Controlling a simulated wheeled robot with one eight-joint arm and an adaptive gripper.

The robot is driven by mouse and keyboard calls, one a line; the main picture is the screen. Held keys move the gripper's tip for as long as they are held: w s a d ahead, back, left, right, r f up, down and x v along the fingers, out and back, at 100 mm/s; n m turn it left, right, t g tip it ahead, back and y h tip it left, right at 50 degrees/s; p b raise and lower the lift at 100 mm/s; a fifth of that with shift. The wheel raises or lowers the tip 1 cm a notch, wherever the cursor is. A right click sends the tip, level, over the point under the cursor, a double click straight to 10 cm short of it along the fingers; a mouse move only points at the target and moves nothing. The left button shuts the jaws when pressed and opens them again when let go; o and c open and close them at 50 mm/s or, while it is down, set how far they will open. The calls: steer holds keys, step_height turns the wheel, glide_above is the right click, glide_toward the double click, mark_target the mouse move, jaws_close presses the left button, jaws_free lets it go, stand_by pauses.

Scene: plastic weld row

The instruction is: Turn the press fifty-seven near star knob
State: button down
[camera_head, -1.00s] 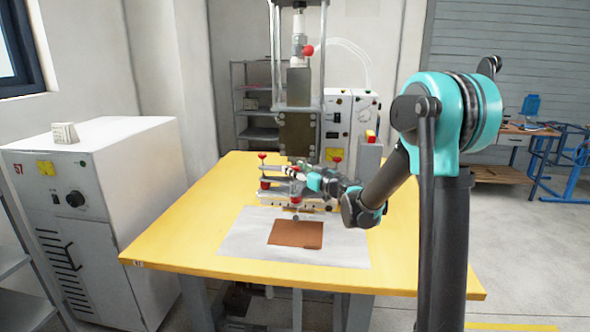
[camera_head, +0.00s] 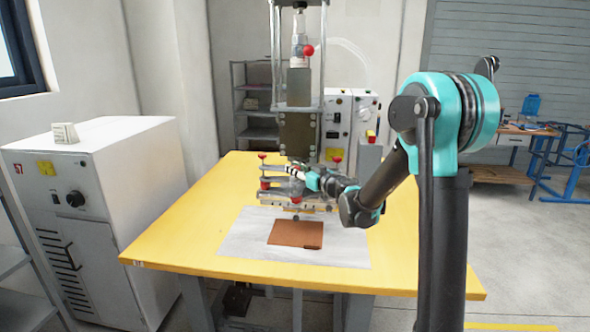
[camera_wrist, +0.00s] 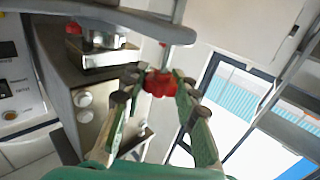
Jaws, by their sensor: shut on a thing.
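The press (camera_head: 297,135) stands at the back of the yellow table. Several red star knobs are on it, among them one at the left (camera_head: 262,156) and a low one at the front (camera_head: 297,192). In the wrist view a red star knob (camera_wrist: 158,83) sits between the fingertips of my gripper (camera_wrist: 160,88), below a grey bar. The gripper is shut on this knob. In the head view my gripper (camera_head: 292,170) reaches in from the right at the press's lower part. The knob it holds is not clear there.
A brown sheet (camera_head: 290,232) lies on a pale mat (camera_head: 243,245) on the yellow table (camera_head: 170,245), in front of the press. A white cabinet (camera_head: 110,165) stands at the left. A control box (camera_head: 345,125) is behind the press. The table's front left is clear.

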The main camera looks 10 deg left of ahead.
steer(key=shift+m+t+h, duration=1.7)
steer(key=shift+m+h, duration=0.2)
steer(key=shift+h, duration=0.5)
steer(key=shift+m+t+h, duration=0.3)
steer(key=shift+m+h, duration=0.2)
steer(key=shift+h, duration=0.2)
steer(key=shift+m+h, duration=0.3)
steer(key=shift+h, duration=0.2)
steer(key=m+t+h, duration=0.1)
steer(key=m+h, duration=0.1)
steer(key=h, duration=0.2)
steer(key=shift+a+m, duration=0.15)
steer(key=shift+m, duration=0.15)
steer(key=m+h, duration=0.4)
steer(key=h, duration=0.2)
steer(key=shift+h, duration=0.4)
steer(key=shift+d+m+g+h, duration=0.2)
steer(key=shift+m+g+h, duration=1.1)
steer(key=shift+m+h, duration=0.95)
steer(key=shift+h, duration=0.45)
